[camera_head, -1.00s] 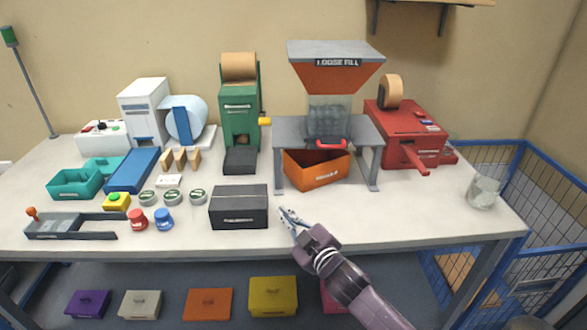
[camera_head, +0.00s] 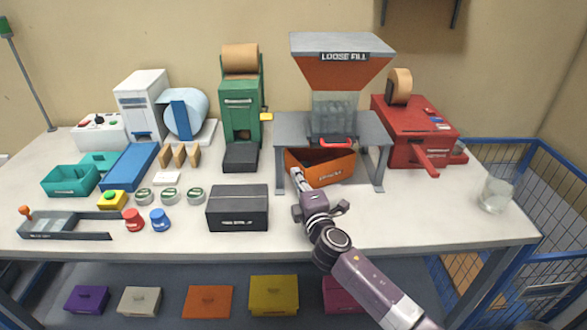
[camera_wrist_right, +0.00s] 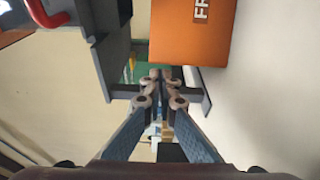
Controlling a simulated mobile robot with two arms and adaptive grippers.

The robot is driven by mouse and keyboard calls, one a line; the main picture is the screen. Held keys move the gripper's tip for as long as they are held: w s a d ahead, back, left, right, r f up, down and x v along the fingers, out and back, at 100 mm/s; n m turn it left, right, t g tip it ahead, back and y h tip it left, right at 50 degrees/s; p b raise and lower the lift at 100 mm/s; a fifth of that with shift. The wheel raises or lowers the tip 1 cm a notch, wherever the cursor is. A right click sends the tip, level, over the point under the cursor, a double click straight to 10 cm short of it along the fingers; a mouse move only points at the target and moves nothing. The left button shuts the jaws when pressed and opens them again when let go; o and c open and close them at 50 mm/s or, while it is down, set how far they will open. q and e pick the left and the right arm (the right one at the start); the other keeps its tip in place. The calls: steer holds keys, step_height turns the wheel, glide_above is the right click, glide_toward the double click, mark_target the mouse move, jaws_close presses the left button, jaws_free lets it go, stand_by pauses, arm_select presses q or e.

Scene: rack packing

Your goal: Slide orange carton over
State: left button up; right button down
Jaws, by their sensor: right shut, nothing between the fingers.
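The orange carton (camera_head: 335,172) stands open-topped on the table under the loose fill dispenser (camera_head: 342,75), between the legs of its grey stand (camera_head: 290,127). My left gripper is not in view.
A black box (camera_head: 238,209) sits left of my right gripper. A red tape machine (camera_head: 412,130) and a glass (camera_head: 496,194) stand to the right. The table front right of the stand is clear. A green paper machine (camera_head: 241,115) stands left of the stand.

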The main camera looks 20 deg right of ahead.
mark_target(306, 174)
steer(key=w, duration=0.2)
steer(key=shift+w, duration=0.4)
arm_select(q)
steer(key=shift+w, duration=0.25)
arm_select(e)
steer(key=shift+w, duration=0.2)
steer(key=shift+d, duration=0.15)
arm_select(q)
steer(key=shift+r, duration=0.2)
arm_select(e)
steer(key=shift+s+d, duration=0.3)
steer(key=shift+d, duration=0.35)
steer(key=shift+s+d, duration=0.25)
steer(key=shift+d, duration=0.4)
